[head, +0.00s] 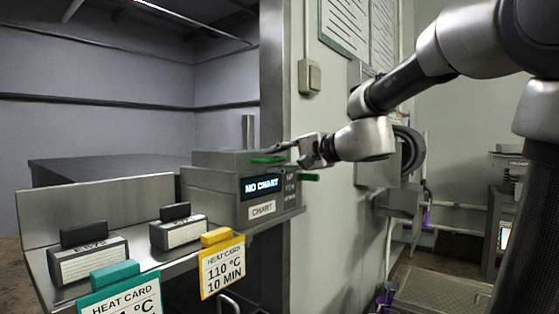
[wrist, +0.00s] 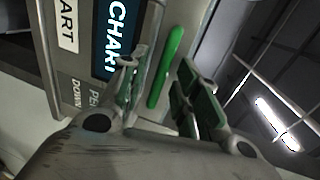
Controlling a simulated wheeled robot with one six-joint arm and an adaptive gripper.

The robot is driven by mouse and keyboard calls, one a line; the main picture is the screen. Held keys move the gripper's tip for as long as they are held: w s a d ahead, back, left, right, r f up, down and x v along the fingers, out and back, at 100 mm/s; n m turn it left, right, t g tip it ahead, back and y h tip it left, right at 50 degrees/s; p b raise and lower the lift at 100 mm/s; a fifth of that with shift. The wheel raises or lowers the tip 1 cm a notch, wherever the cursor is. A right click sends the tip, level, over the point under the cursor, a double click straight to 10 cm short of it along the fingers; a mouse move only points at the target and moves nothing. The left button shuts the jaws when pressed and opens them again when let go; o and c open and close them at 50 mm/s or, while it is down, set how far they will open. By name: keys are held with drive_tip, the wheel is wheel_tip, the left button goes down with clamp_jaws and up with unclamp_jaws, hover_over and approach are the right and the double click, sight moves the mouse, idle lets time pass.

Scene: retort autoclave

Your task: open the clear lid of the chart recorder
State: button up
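The chart recorder (head: 222,197) is a grey box on the metal shelf, with a lit "NO CHART" display (head: 262,186). The display also shows in the wrist view (wrist: 112,40). A green bar (wrist: 166,66) runs along the recorder's edge beside the display; a green strip (head: 268,159) above the display in the head view looks like the same bar. I cannot make out the clear lid itself. My gripper (head: 300,152) is at the recorder's upper right. In the wrist view its fingers (wrist: 161,75) are apart, with the bar between them and gaps showing.
A yellow-topped heat card (head: 222,268) and a teal-topped one (head: 118,296) hang at the shelf front. Two dark-topped blocks (head: 88,262) (head: 178,233) stand left.

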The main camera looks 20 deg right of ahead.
clamp_jaws()
